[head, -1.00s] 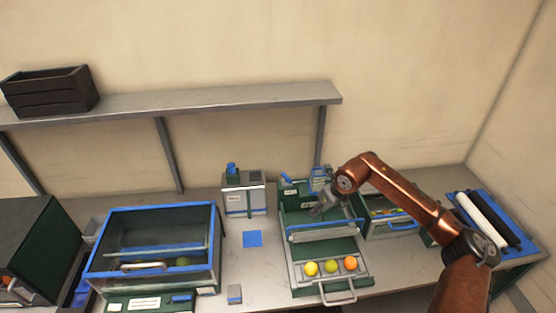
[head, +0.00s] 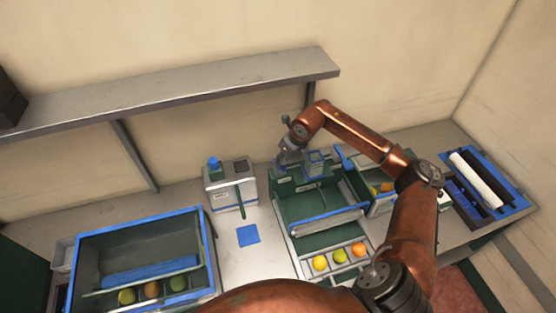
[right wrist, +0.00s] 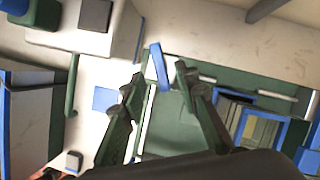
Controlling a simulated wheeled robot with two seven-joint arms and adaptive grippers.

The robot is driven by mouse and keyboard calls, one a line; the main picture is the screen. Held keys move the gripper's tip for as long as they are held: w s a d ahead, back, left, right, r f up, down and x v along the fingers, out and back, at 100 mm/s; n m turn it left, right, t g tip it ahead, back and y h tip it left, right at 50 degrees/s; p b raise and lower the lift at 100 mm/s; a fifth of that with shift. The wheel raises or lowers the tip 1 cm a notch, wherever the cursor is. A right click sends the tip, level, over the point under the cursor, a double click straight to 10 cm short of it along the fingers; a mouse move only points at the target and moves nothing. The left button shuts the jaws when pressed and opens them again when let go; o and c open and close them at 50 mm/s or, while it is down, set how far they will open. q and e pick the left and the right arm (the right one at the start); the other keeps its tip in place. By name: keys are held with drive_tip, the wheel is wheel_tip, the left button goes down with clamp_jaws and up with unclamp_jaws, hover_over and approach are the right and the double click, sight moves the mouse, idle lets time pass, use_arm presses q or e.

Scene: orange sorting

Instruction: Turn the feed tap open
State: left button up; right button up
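A blue lever (right wrist: 158,67), which looks like the feed tap's handle, stands at the back of the green sorting unit. In the right wrist view it lies between the fingertips of my right gripper (right wrist: 160,76). The fingers are spread, with a gap on both sides; I cannot tell whether either touches it. In the head view my right gripper (head: 289,154) is at the back left corner of the sorting unit (head: 283,208), and the tap is hard to make out behind it. My left gripper is not in view.
Three fruits (head: 340,256) sit in the unit's front tray. A grey-and-green box with a blue cap (head: 213,163) stands to its left, with a blue square (head: 248,235) before it. A blue-rimmed bin (head: 140,223) stands further left. A shelf (head: 180,85) runs above.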

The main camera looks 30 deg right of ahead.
drive_tip(key=x, duration=0.3)
drive_tip(key=shift+w+f+p, duration=0.15)
drive_tip(key=shift+f+p, duration=0.05)
drive_tip(key=shift+p, duration=0.1)
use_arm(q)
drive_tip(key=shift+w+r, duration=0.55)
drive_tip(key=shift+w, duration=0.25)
use_arm(e)
drive_tip(key=shift+w+f, duration=0.1)
drive_tip(key=shift+f, duration=0.25)
drive_tip(key=shift+c, duration=0.3)
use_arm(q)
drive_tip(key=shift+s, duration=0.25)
use_arm(e)
clamp_jaws()
